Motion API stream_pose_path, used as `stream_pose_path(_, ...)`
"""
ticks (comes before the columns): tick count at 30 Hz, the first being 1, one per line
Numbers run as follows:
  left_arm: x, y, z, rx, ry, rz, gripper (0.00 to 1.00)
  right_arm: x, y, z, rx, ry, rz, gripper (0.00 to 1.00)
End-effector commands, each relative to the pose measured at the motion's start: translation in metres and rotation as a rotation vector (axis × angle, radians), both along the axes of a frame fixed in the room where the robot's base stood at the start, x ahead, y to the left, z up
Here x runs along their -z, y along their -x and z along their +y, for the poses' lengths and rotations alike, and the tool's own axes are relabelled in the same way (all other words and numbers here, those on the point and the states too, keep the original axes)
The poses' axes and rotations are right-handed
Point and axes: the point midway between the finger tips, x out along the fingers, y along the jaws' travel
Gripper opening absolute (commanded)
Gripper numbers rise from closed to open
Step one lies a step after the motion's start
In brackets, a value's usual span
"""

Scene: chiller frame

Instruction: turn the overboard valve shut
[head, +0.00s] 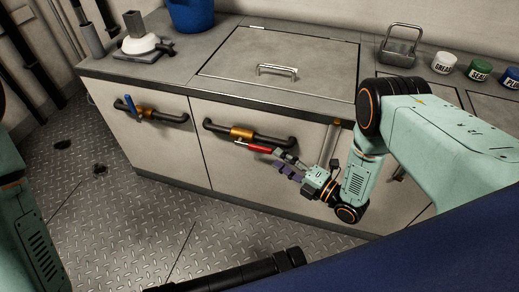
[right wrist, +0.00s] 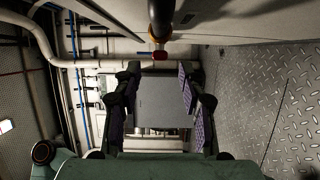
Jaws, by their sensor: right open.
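A red-handled valve (head: 241,132) with a brass body sits in a dark pipe on the front of the cabinet. Its red lever (head: 257,148) points to the right, roughly along the pipe. A second valve (head: 147,111) with a blue lever (head: 131,105) across its pipe is on the panel to the left. No label shows which is the overboard valve. My right gripper (head: 285,164) is open and empty, just right of the red lever's end. My left gripper is out of sight.
The cabinet top (head: 215,95) has a closed hatch with a handle (head: 277,70). A blue bucket (head: 191,14), a metal basket (head: 399,44) and several jars (head: 444,62) stand on it. The chequered floor (head: 130,200) in front is largely clear.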

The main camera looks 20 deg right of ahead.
Motion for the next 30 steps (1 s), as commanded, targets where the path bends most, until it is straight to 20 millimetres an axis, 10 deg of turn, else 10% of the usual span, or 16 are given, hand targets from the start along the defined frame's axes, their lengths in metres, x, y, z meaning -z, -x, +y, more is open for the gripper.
stream_pose_path(15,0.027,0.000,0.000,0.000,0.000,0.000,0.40,0.002,-0.058,0.042,-0.004,-0.002,0.002,0.41)
stream_pose_path(30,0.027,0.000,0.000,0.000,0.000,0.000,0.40,0.001,-0.062,0.045,-0.002,-0.002,0.004,0.29)
